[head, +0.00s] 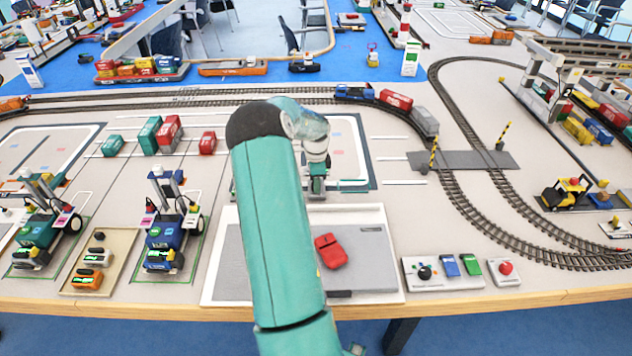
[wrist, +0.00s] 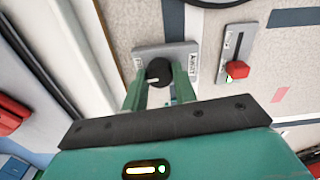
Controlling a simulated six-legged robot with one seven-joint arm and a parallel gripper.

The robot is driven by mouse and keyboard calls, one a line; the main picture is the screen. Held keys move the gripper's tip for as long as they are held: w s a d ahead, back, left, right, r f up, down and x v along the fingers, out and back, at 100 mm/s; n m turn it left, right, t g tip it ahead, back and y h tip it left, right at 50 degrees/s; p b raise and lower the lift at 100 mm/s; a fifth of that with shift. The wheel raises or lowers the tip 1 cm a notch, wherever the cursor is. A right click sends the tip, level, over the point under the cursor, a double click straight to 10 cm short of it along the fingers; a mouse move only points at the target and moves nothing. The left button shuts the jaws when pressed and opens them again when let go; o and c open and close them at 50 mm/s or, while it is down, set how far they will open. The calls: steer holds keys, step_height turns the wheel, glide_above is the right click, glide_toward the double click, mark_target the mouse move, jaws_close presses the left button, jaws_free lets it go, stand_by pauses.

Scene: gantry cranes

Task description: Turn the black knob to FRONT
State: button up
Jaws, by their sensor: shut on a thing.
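The black knob (wrist: 158,71) sits on a small grey plate (wrist: 178,50) in the wrist view. A pale mark shows on its face, toward the lower left. Printed labels stand at both sides of it; I cannot read them surely. My gripper (wrist: 160,84) has its two green fingers on either side of the knob, shut on it. In the head view my teal arm reaches over the table and my gripper (head: 317,185) is far off and small. The knob cannot be made out there.
A plate with a red handle (wrist: 237,69) lies right of the knob. In the head view a red object (head: 330,251) lies on the grey board, and a console (head: 446,285) with another black knob stands at the front edge. Model cranes stand at the left.

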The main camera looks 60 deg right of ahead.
steer(key=shift+m, duration=0.6)
steer(key=o, duration=1)
steer(key=shift+c, duration=0.2)
step_height(320, 180, up, 14)
steer(key=shift+f, duration=0.1)
